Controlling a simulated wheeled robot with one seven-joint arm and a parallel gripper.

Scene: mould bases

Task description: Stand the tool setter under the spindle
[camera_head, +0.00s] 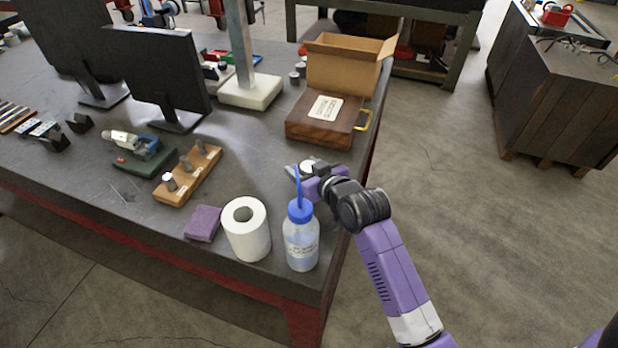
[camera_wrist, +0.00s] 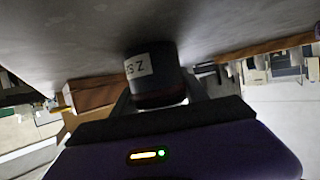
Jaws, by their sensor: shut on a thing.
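A short dark cylinder with a white label ending in "S Z", apparently the tool setter (camera_wrist: 152,76), sits between the fingers of my gripper (camera_wrist: 160,98) in the wrist view. My gripper is shut on it. In the head view my gripper (camera_head: 308,174) is over the table's right part, in front of the wooden case, with a pale round top (camera_head: 312,165) showing at the fingers. I cannot tell whether the cylinder touches the table. A grey column (camera_head: 239,40) rises from a pale block (camera_head: 250,92) at the back; its top is out of view. I cannot make out a spindle.
A wooden case (camera_head: 318,122) and an open cardboard box (camera_head: 343,68) stand behind my gripper. A blue-capped bottle (camera_head: 301,245), a white paper roll (camera_head: 245,240) and a purple sponge (camera_head: 203,223) stand in front. A wooden holder (camera_head: 187,176) is left. Bare table (camera_head: 245,150) lies between.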

